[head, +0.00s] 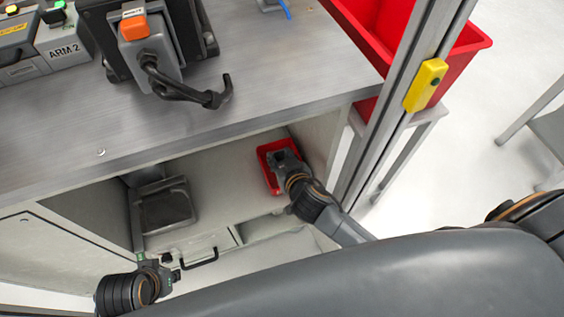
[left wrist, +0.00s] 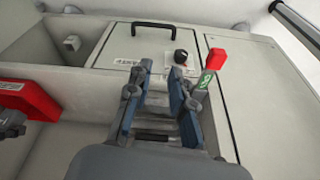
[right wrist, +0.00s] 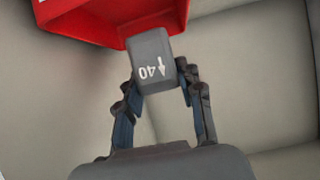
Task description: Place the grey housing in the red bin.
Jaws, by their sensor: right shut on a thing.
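The grey housing (right wrist: 153,58), a block marked "40" with an arrow, is between the two fingers of my right gripper (right wrist: 158,85), which is shut on it. In the right wrist view its far end overlaps the edge of the small red bin (right wrist: 95,22); I cannot tell whether they touch. In the head view my right gripper (head: 280,162) is over the small red bin (head: 264,152) inside the cabinet and hides part of it. My left gripper (left wrist: 160,85) is open and empty in front of a panel; it also shows at lower left in the head view (head: 172,267).
A larger red bin (head: 468,48) stands outside, beyond the metal post (head: 405,95). The worktop (head: 200,130) overhangs the cabinet. A dark grey tray-like object (head: 166,206) is at the cabinet's left.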

